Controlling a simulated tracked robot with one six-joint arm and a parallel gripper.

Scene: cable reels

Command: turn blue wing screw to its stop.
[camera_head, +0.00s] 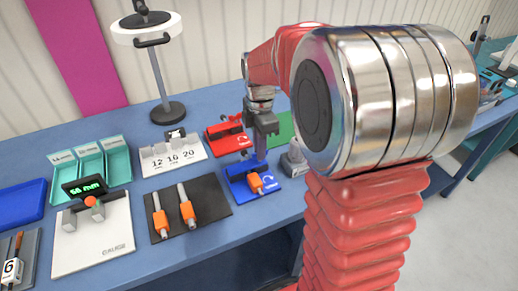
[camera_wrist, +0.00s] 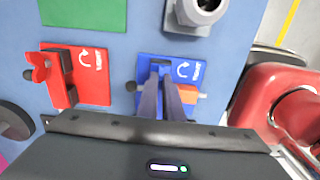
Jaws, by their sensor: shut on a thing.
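The blue clamp block (camera_head: 238,190) stands on the front right of the blue bench and carries a white curved arrow. It also shows in the wrist view (camera_wrist: 198,57). An orange-handled piece (camera_head: 256,183) sits in it; its orange end (camera_wrist: 189,97) shows right of the fingers in the wrist view. My gripper (camera_head: 259,157) points down over this block. In the wrist view my gripper's fingers (camera_wrist: 162,82) are close together at the block, shut on the blue wing screw, which is mostly hidden between them. How far the screw is turned cannot be seen.
A red clamp block (camera_wrist: 92,85) with a red wing screw (camera_wrist: 38,67) stands close by. A grey fitting (camera_wrist: 190,28) and a green plate (camera_wrist: 85,12) are also near. A black mat (camera_head: 215,207) holds two orange-handled pieces, left of the blue block.

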